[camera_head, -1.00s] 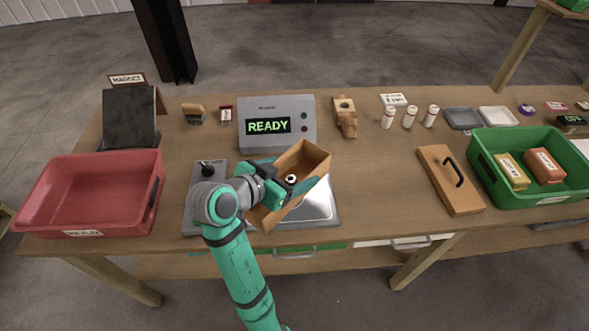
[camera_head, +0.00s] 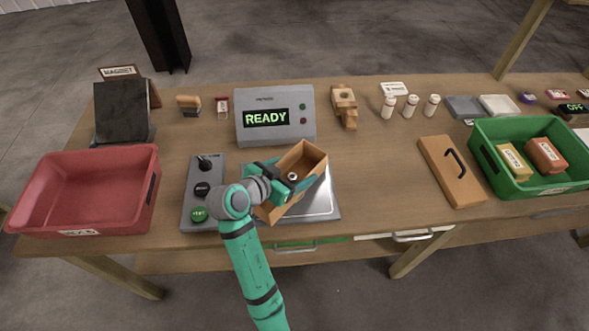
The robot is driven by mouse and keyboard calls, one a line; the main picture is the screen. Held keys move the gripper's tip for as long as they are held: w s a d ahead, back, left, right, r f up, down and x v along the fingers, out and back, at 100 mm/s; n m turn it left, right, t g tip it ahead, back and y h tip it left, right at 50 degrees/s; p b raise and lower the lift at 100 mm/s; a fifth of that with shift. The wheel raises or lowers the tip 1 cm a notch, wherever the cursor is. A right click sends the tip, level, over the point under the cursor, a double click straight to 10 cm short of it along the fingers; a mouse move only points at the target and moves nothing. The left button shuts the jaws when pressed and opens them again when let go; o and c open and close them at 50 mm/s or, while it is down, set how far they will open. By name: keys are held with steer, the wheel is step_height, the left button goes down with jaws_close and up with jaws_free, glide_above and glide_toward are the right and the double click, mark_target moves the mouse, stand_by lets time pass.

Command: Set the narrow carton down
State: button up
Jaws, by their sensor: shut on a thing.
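My gripper and wrist hide part of the carton's left side. I cannot tell whether the carton's bottom touches the plate.
A button panel (camera_head: 199,217) stands just left of the plate. A red bin (camera_head: 152,190) is at the left, a green bin (camera_head: 478,170) with two boxes at the right. A wooden lid with a handle (camera_head: 438,165) lies between plate and green bin. Bare tabletop lies right of the plate.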

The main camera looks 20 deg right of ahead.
steer(key=o, duration=1.1)
steer(key=shift+f, duration=0.15)
steer(key=shift+r, duration=0.2)
steer(key=v, duration=1.2)
